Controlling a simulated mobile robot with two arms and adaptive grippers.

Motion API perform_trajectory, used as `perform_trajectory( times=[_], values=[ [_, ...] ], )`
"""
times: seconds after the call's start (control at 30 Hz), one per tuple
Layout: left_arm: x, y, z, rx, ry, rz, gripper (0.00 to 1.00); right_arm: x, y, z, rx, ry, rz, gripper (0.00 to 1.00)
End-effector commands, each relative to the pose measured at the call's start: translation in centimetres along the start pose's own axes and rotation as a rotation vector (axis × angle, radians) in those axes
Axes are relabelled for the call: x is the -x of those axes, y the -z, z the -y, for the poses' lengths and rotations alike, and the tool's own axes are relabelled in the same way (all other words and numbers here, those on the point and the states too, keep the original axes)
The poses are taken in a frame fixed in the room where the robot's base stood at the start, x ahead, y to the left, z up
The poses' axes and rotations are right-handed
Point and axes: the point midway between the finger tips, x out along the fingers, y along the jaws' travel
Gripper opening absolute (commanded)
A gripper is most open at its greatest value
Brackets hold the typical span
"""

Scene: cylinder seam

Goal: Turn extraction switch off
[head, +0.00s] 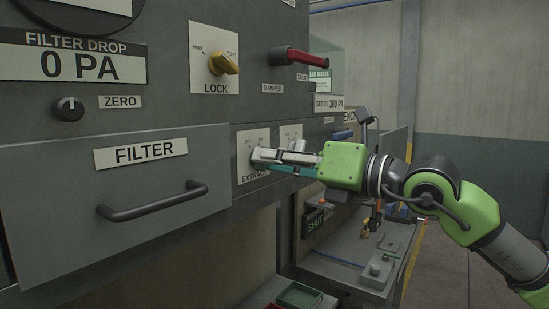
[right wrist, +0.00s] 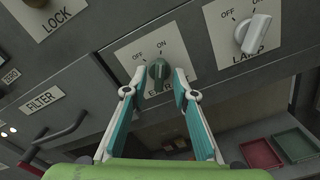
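The extraction switch is a dark green knob (right wrist: 158,72) on a white plate marked OFF and ON in the right wrist view. Its pointer end appears to face up, nearer ON than OFF. In the head view its plate (head: 246,140) is partly covered by my right gripper (head: 262,157), which hides the knob. In the right wrist view my right gripper (right wrist: 160,77) has its two fingers on either side of the knob, apart, with a visible gap on each side. Whether the tips reach the knob's depth is hard to tell. My left gripper is not in view.
A white lamp knob (right wrist: 255,35) is right of the extraction plate. The yellow lock knob (head: 223,64), red damper handle (head: 295,57) and filter drawer handle (head: 152,201) surround it on the panel. Red (right wrist: 260,154) and green (right wrist: 297,145) trays lie below.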

Motion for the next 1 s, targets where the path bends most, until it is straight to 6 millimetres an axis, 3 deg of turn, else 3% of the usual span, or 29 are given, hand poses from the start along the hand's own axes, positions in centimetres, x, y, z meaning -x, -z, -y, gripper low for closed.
perform_trajectory(
  times=[0.07,0.2,0.57,1.0],
  values=[
    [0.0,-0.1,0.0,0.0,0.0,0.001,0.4,0.0,0.0,0.0,0.0,0.0,0.0,0.26],
    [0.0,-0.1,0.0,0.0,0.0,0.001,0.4,0.0,0.0,0.0,0.0,0.0,0.0,0.0],
    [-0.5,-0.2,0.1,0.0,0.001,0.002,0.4,0.0,0.1,0.1,0.022,0.0,0.0,0.0],
    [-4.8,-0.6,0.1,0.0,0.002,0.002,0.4,0.0,0.5,0.2,0.299,-0.002,0.001,0.0]
  ],
)
